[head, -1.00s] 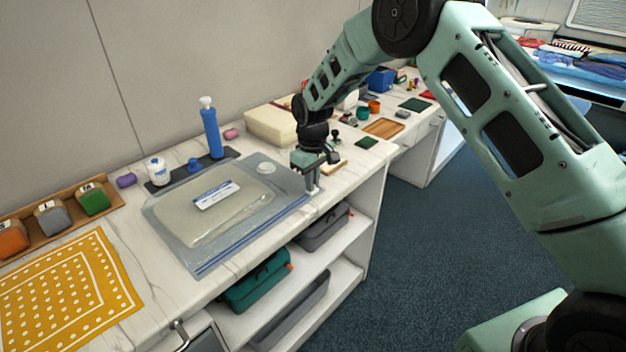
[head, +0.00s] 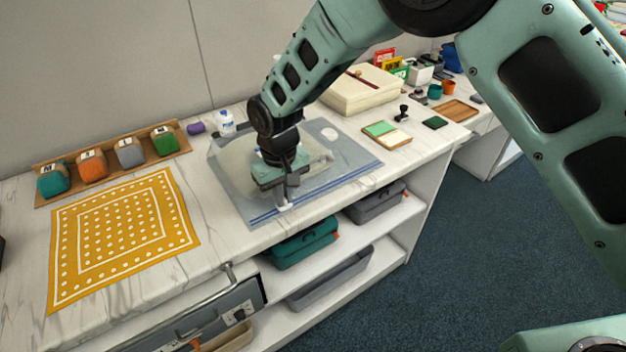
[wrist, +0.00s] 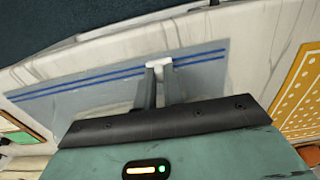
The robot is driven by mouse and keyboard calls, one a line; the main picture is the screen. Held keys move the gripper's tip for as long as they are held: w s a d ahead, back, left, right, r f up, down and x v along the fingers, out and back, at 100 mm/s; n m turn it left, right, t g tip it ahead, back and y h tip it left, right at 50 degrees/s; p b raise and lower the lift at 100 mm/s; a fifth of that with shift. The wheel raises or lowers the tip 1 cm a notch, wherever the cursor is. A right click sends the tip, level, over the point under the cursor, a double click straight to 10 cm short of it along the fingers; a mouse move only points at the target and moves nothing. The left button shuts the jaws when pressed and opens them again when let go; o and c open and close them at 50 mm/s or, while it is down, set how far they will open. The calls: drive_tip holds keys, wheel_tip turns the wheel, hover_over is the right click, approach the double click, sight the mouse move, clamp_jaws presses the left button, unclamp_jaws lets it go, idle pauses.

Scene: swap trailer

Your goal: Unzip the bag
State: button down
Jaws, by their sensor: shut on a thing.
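The bag (head: 352,158) is a clear, bluish flat pouch lying on the marble counter, with blue zip lines along its front edge. In the wrist view the zip strip (wrist: 80,83) runs across the bag. My gripper (head: 284,203) is shut on the white slider (wrist: 159,62), which sits on the zip strip a short way from the bag's left end in the head view. My gripper and wrist cover the middle of the bag there. I cannot tell whether the two edges of the zip are apart.
A yellow dotted cloth (head: 125,232) lies left of the bag. A wooden tray (head: 110,165) of coloured blocks stands behind it. A cream box (head: 360,92) and a green-and-cream pad (head: 387,134) are to the right. The counter's front edge is close, above shelves with a teal case (head: 303,245).

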sight(267, 215)
drive_tip(key=shift+s+a+r, duration=0.1)
drive_tip(key=shift+s+a, duration=0.25)
drive_tip(key=shift+a, duration=0.3)
drive_tip(key=shift+s+a+f, duration=0.1)
drive_tip(key=shift+s+a, duration=0.25)
drive_tip(key=shift+a, duration=0.25)
drive_tip(key=shift+s+a+r, duration=0.1)
drive_tip(key=shift+s+a, duration=0.25)
drive_tip(key=shift+a, duration=0.3)
drive_tip(key=c, duration=1.5)
unclamp_jaws()
wheel_tip(267, 215, up, 17)
drive_tip(key=shift+r+b, duration=0.15)
drive_tip(key=shift+b, duration=0.75)
drive_tip(key=shift+n+y, duration=0.3)
drive_tip(key=shift+n, duration=0.5)
drive_tip(key=s+d+f, duration=0.1)
drive_tip(key=s+d, duration=0.6)
drive_tip(key=s, duration=0.1)
drive_tip(key=s+d+f, duration=0.1)
drive_tip(key=s+d, duration=0.6)
drive_tip(key=s, duration=0.2)
drive_tip(key=s+d+f, duration=0.1)
drive_tip(key=s+d, duration=0.6)
drive_tip(key=s, duration=0.1)
drive_tip(key=shift+s, duration=0.15)
